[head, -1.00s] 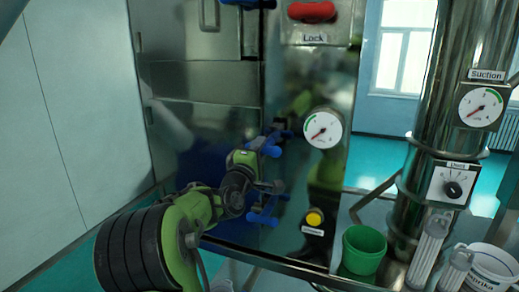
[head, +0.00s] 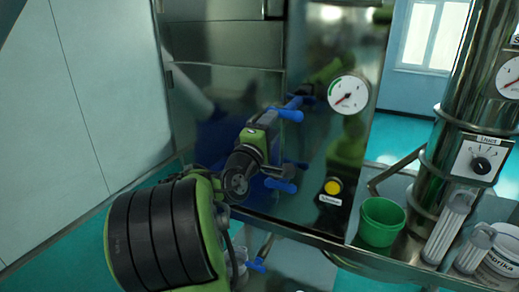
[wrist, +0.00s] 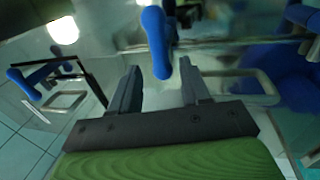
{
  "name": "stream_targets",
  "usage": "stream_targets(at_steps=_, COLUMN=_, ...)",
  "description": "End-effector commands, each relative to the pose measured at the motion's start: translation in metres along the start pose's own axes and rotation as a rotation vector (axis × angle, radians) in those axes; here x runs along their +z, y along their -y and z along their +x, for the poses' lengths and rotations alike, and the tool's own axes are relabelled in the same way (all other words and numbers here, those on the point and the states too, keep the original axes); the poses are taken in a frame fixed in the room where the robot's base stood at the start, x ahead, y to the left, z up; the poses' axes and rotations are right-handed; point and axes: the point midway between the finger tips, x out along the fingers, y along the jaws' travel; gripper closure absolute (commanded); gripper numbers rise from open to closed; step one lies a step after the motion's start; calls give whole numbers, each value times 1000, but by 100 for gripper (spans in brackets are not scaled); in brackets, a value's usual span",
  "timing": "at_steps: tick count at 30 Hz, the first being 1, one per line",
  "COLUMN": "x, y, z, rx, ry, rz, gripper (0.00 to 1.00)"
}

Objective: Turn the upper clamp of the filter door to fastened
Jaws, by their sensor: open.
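The upper clamp with its blue handle (head: 287,114) is on the right edge of the steel filter door (head: 225,85). A lower blue clamp (head: 281,186) sits below it on the same edge. My gripper is open and empty, close to the upper clamp at its left in the head view, where the arm partly hides the clamp. Another blue handle (wrist: 38,77) shows at the left.
A pressure gauge (head: 348,94) and a yellow button (head: 333,187) are on the panel right of the door. A green bucket (head: 381,222), clear tubes (head: 447,228) and a white tub (head: 502,262) stand at the lower right, beside a steel column.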

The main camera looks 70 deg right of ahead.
Motion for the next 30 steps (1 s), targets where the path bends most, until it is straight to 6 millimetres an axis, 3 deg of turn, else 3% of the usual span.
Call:
stream_targets(at_steps=1, x=-2, y=5, z=-17, rx=-2, ry=-10, rz=5, gripper=53)
stream_targets(at_steps=6, x=-2, y=5, z=-61, rx=-3, ry=-10, rz=3, gripper=53)
stream_targets(at_steps=11, x=-1, y=4, z=-85, rx=-2, ry=-5, rz=0, gripper=53)
stream_targets(at_steps=30, x=0, y=1, z=-90, rx=0, ry=1, rz=-1, gripper=53)
